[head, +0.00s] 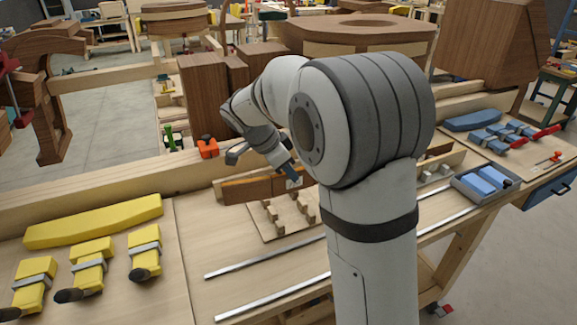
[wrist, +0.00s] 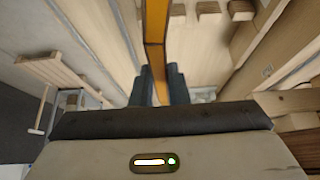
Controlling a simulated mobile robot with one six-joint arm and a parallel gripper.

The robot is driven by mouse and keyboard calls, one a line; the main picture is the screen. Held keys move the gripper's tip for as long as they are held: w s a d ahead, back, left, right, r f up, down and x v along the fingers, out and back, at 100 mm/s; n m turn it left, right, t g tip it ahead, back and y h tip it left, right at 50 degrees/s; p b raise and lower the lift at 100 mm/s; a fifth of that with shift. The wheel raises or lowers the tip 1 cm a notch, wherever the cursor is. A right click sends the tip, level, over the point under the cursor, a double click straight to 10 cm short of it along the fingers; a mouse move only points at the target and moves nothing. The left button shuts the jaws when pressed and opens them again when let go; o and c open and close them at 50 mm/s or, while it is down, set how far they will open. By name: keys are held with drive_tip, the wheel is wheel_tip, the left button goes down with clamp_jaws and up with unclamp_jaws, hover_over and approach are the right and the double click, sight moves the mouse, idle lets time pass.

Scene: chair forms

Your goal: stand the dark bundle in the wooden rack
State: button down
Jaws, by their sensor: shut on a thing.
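The dark bundle (head: 245,191) is a long, flat brown piece, held roughly level on its edge in the head view. My gripper (head: 292,178) is shut on it toward its right part. In the wrist view the bundle (wrist: 155,40) runs up from between the fingers of my gripper (wrist: 160,88) as an orange-brown strip with a dark edge. The wooden rack (head: 262,229) is a pale base with rows of short pegs, just below and in front of the bundle. My arm hides its right side. Rack pegs (wrist: 208,8) also show at the wrist view's top edge.
Yellow pieces (head: 92,222) lie on the bench at left. Two metal rails (head: 265,262) cross the bench before the rack. An orange clamp (head: 208,147) sits on the rear beam.

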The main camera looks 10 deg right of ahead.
sight(271, 184)
wheel_tip(271, 184, down, 4)
drive_tip(key=shift+s+f+b, duration=0.1)
drive_tip(key=shift+f+b, duration=0.1)
drive_tip(key=shift+b, duration=0.7)
wheel_tip(271, 184, down, 6)
drive_tip(key=b, duration=0.7)
drive_tip(key=shift+f, duration=0.25)
drive_tip(key=shift+f+b, duration=0.3)
drive_tip(key=shift+b, duration=0.1)
drive_tip(key=c, duration=1.3)
unclamp_jaws()
